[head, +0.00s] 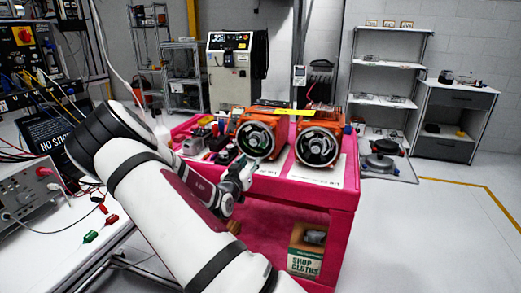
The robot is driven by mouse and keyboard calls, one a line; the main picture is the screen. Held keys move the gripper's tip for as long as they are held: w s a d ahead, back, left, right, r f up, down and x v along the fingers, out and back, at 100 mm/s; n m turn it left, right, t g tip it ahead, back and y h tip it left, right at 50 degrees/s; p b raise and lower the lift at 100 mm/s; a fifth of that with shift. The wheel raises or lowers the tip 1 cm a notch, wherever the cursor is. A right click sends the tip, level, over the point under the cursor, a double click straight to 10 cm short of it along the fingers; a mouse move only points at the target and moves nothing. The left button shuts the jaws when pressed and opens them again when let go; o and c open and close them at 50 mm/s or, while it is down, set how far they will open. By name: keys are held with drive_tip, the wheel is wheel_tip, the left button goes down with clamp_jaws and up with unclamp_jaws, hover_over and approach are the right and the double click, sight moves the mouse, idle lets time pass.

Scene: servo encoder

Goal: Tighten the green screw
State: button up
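Two orange servo motors with round dark faces stand on the pink cart (345,198), the left motor (257,138) and the right motor (316,145). I cannot make out a green screw on either one; any such screw is too small or hidden. My white arm crosses the foreground, and my gripper (243,172) is at the cart's front edge, below and left of the left motor's face, apparently apart from it. Its fingers are small and dark, so I cannot tell whether they are open or hold anything.
Small tools and parts (205,138) crowd the cart's left side. A shop cloths box (306,250) sits on the lower shelf. Left, a white bench (45,265) holds cables and a green plug (90,237). The right floor is mostly clear.

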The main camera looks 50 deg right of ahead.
sight(262, 146)
drive_tip(key=x, duration=1.2)
drive_tip(key=shift+d, duration=0.15)
clamp_jaws()
